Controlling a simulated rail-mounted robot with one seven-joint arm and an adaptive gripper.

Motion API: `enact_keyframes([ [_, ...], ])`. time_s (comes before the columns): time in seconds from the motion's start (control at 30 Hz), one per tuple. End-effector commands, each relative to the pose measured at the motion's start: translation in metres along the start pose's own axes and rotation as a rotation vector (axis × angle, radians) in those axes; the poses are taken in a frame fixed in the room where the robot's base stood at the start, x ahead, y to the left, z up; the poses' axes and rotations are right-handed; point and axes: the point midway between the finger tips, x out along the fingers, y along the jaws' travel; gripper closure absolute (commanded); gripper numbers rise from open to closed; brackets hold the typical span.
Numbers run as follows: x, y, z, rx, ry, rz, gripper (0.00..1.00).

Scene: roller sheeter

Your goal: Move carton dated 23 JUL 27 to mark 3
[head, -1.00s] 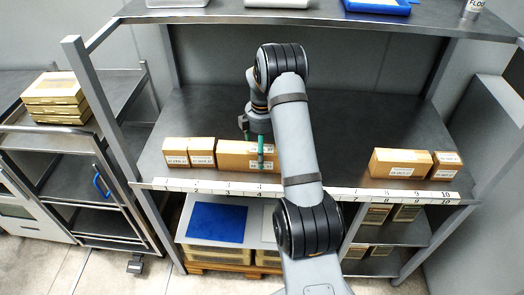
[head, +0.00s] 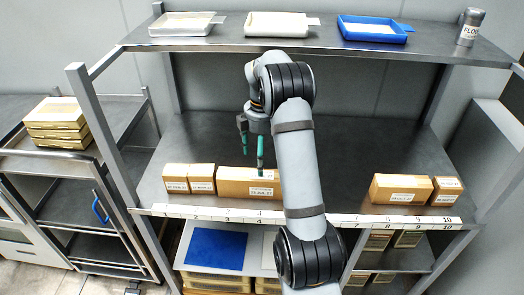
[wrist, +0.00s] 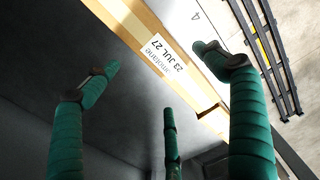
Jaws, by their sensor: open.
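The long tan carton (head: 236,187) stands on the shelf behind the numbered strip, above marks 3 and 4; my arm hides its right end. Its label (wrist: 163,55) reads 23 JUL 27 in the wrist view. My gripper (head: 251,148) is open and empty, above and behind the carton in the head view. In the wrist view my green fingers (wrist: 156,58) are spread, one overlapping the carton's front side near mark 4 and two over the dark shelf behind it. No finger visibly grips the carton.
A larger carton (head: 400,189) and a small one (head: 446,191) stand at the right. The numbered strip (head: 180,210) runs along the front edge. Trays (head: 374,29) sit on the upper shelf.

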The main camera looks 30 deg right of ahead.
Motion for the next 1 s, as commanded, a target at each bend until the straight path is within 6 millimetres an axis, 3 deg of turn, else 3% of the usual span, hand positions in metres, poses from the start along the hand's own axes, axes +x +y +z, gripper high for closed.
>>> enact_keyframes([
  [0.2, -0.023, 0.000, 0.000, 0.000, 0.000, 0.000, 0.16],
  [0.63, -0.024, 0.000, 0.000, 0.000, 0.000, -0.001, 0.16],
  [0.77, -0.014, 0.000, 0.000, -0.001, -0.002, -0.003, 0.16],
  [1.0, 0.030, -0.001, 0.001, -0.001, -0.002, -0.007, 0.16],
])
